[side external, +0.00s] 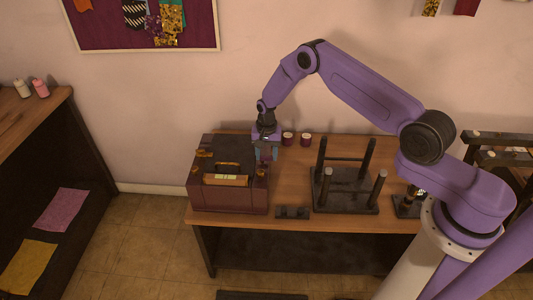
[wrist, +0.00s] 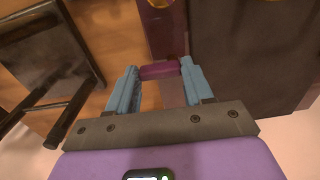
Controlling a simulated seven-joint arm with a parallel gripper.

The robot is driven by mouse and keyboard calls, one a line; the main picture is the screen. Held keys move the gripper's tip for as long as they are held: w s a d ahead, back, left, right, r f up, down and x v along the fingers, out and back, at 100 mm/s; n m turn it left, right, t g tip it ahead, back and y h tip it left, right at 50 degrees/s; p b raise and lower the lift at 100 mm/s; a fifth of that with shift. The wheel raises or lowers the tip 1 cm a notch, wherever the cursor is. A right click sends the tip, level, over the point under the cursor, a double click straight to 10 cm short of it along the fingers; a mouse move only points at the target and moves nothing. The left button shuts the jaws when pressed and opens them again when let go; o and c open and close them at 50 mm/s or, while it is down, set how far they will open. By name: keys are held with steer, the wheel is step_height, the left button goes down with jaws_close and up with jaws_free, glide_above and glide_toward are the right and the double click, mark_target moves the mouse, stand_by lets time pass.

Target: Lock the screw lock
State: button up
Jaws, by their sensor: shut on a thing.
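A maroon box (side external: 230,196) with a dark top and gold-coloured fittings stands at the left of the table in the side view. My gripper (side external: 266,153) points down at the box's right side. In the wrist view my gripper (wrist: 160,80) has its two blue fingers at the ends of a short maroon bar (wrist: 160,71), which seems to be the screw lock's handle, and is shut on it. The bar lies beside a maroon part with a gold fitting (wrist: 161,4). The lock's thread is hidden, and I cannot tell how far it is turned.
A dark rack with upright posts (side external: 345,193) stands right of the box. A small dark block (side external: 293,212) lies near the table's front edge. Two small cups (side external: 288,139) stand at the back. Bare wood (side external: 296,180) shows between box and rack.

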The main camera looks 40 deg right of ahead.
mark_target(266, 156)
steer(key=o, duration=1)
steer(key=shift+o, duration=0.2)
steer(key=shift+r, duration=0.1)
step_height(266, 156, up, 17)
steer(key=shift+r, duration=0.15)
